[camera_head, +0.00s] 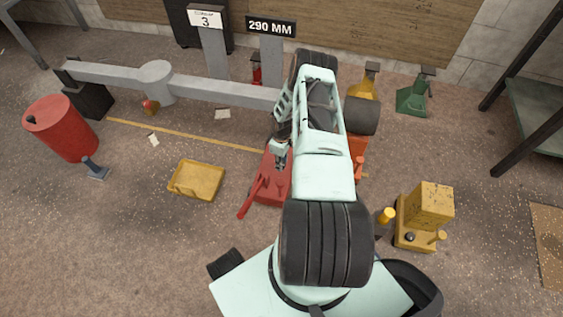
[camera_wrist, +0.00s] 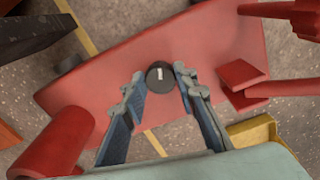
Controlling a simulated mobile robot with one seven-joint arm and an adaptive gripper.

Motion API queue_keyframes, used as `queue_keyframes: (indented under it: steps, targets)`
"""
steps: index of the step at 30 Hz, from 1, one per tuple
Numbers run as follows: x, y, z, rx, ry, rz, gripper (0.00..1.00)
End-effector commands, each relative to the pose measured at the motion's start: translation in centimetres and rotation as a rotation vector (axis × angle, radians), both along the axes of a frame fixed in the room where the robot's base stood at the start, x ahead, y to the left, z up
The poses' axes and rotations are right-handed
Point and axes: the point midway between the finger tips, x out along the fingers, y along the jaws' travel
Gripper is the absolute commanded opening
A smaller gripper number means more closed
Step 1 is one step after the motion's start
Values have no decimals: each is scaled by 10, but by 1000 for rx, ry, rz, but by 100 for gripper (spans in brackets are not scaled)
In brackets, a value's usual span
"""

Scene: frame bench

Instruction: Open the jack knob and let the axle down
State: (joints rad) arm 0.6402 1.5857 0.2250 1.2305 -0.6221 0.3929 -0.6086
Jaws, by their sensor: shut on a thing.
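The red jack (camera_head: 270,185) stands on the floor under my arm, with its red handle (camera_head: 252,196) slanting to the lower left. In the wrist view its red plate (camera_wrist: 95,90) fills the middle, and the black round knob (camera_wrist: 159,74) with a white mark shows at the fingertips. My gripper (camera_head: 281,160) points down over the jack. In the wrist view my gripper (camera_wrist: 160,78) has a finger on each side of the knob and is shut on it. The grey axle (camera_head: 225,92) runs left to right behind; my arm hides its right end.
A black block (camera_head: 88,100) is at the axle's left end. A 290 MM sign (camera_head: 271,27) stands behind. A yellow tray (camera_head: 197,180) and a red drum (camera_head: 62,128) are left; a yellow machine (camera_head: 425,215) is right. The floor at lower left is clear.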

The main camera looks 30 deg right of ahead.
Motion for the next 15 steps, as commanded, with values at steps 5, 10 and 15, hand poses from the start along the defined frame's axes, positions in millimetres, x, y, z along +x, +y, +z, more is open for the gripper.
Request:
queue_keyframes:
  steps: [5, 10, 15]
  targets:
    - [0, -1, 0, 0, 0, 106, 2]
    - [0, 0, 0, 0, 0, 172, 2]
    - [0, 0, 0, 0, 0, 206, 2]
